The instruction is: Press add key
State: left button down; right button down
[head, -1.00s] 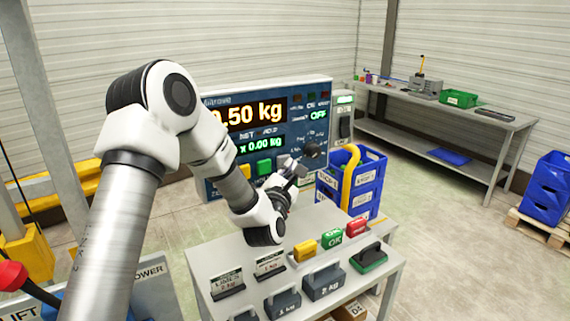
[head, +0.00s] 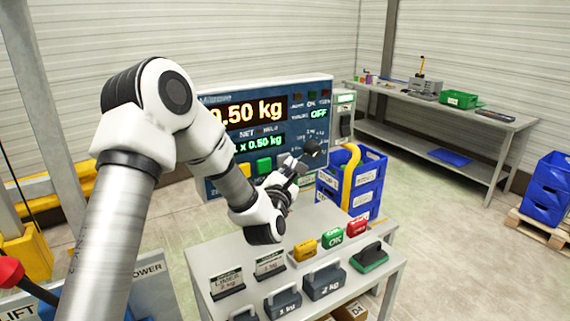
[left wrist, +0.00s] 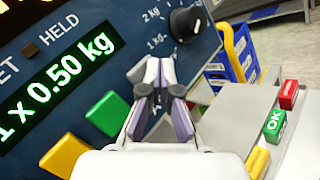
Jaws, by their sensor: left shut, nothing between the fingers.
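The blue scale panel (head: 213,165) stands behind the small table, its upper display (head: 250,111) ending in "0.50 kg" and its lower green display (head: 258,146) reading "1 x 0.50 kg". A green key (head: 264,165) and a yellow key (head: 245,170) sit on its lower part; they also show in the left wrist view, green (left wrist: 107,113) and yellow (left wrist: 65,155). I cannot read which is the add key. My left gripper (head: 296,163) is shut and empty in front of the panel, right of the green key, hiding the panel behind it. My right gripper is not in view.
A black knob (head: 313,149) is at the panel's right. The table (head: 222,245) holds weights (head: 323,282) and yellow, green "OK" and red blocks (head: 332,238). Blue crates (head: 365,186) stand right of the panel.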

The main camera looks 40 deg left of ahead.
pick_arm(q)
jog(key=shift+s+d, duration=0.2)
jog(key=shift+d, duration=0.3)
jog(key=shift+f+b, duration=0.1)
jog(key=shift+b, duration=0.2)
jog(key=d, duration=0.1)
jog(key=s+d+b, duration=0.1)
jog(key=d, duration=0.1)
jog(key=s+d+b, duration=0.1)
jog(key=shift+d, duration=0.3)
dwell(0.4)
